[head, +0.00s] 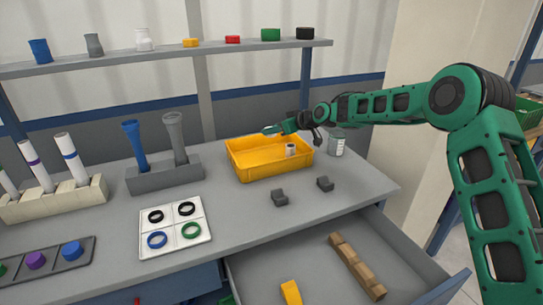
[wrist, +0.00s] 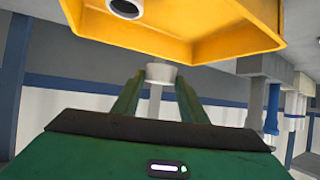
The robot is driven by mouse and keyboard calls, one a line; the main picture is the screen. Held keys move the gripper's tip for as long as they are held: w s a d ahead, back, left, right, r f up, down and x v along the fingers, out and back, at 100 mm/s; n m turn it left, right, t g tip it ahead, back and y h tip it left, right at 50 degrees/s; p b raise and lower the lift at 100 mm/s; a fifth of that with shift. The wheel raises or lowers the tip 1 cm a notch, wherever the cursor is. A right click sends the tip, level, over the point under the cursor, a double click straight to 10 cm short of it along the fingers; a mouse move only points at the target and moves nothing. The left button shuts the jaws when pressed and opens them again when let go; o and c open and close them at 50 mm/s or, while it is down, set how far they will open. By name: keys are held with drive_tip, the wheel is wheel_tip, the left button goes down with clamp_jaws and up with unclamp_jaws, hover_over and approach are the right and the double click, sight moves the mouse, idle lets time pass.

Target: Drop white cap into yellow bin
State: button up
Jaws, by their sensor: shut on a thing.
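The yellow bin (head: 262,170) stands at the back of the grey worktop; its yellow wall also fills the top of the wrist view (wrist: 225,45). My green gripper (head: 270,130) is above the bin's far side in the head view. In the wrist view my gripper (wrist: 160,85) is shut on the white cap (wrist: 160,73), which sits between the fingertips. In the head view the cap is too small or hidden to make out. Another small whitish hollow piece (head: 291,150) is inside the bin, and it also shows in the wrist view (wrist: 126,8).
A grey jar (head: 336,147) stands right of the bin. A grey holder (head: 165,177) with two pipes and a white ring tray (head: 174,228) are to the left. A shelf (head: 165,56) runs behind. An open drawer (head: 310,275) juts out in front.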

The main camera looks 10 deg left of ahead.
drive_tip(key=shift+w+d+f, duration=0.15)
drive_tip(key=shift+d+f, duration=0.05)
drive_tip(key=shift+f, duration=0.35)
drive_tip(key=shift+d+f, duration=0.15)
drive_tip(key=shift+f, duration=2.25)
drive_tip(key=o, duration=1.1)
drive_tip(key=v, duration=1)
drive_tip(key=shift+d, duration=0.35)
drive_tip(key=shift+r, duration=0.1)
